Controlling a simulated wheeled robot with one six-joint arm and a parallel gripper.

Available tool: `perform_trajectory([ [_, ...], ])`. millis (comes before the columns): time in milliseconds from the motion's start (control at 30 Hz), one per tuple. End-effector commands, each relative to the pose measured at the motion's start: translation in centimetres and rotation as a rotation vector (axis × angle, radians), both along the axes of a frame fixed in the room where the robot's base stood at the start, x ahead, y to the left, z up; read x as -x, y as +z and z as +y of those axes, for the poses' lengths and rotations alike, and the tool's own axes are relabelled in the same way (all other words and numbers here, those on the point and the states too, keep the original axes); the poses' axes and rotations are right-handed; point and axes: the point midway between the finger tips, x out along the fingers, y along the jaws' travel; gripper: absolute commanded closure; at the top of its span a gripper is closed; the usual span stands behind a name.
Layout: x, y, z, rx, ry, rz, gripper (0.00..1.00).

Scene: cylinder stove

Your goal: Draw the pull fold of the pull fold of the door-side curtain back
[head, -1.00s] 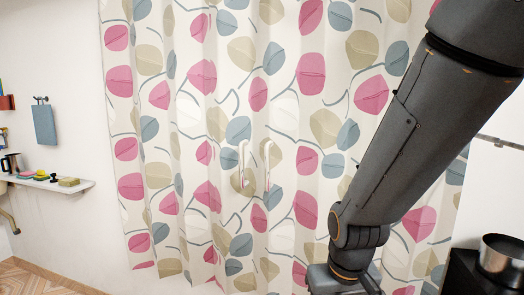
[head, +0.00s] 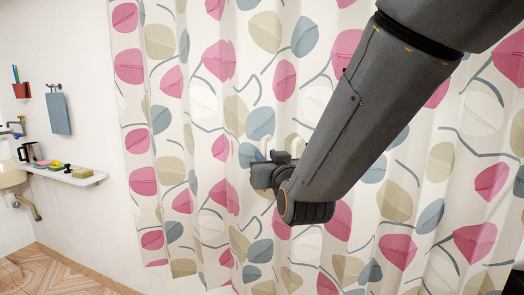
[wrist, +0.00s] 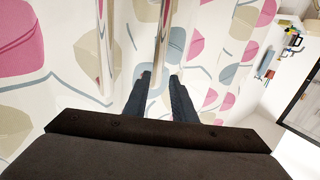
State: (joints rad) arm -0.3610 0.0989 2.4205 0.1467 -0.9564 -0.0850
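A leaf-patterned curtain (head: 160,215) in cream, pink, tan and blue hangs across most of the head view. It also fills much of the wrist view (wrist: 30,90). Two upright shiny pulls show on it in the wrist view, one pull (wrist: 103,40) at left and one pull (wrist: 166,35) near the centre. My gripper (wrist: 161,74) is open, its two fingers apart around the lower end of the centre pull. Contact cannot be told. In the head view my gripper (head: 262,172) is close to the curtain, and my arm hides most of the pulls.
A white wall shelf (head: 75,174) with a kettle and small items is at the left. A blue board (head: 58,113) hangs above it. The wood floor (head: 55,270) is clear at lower left. A dark-framed panel (wrist: 301,105) shows at the right edge of the wrist view.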

Motion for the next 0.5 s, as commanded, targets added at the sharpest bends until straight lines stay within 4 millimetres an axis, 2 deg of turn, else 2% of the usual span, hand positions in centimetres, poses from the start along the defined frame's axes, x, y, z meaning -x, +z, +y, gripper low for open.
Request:
perform_trajectory([
  [100, -1.9, 0.0, 0.1, 0.0, -0.005, 0.002, 0.76],
  [300, -4.5, 0.0, 0.7, 0.001, -0.005, 0.002, 0.76],
  [500, -5.8, 0.0, 1.2, 0.0, -0.002, 0.002, 0.76],
])
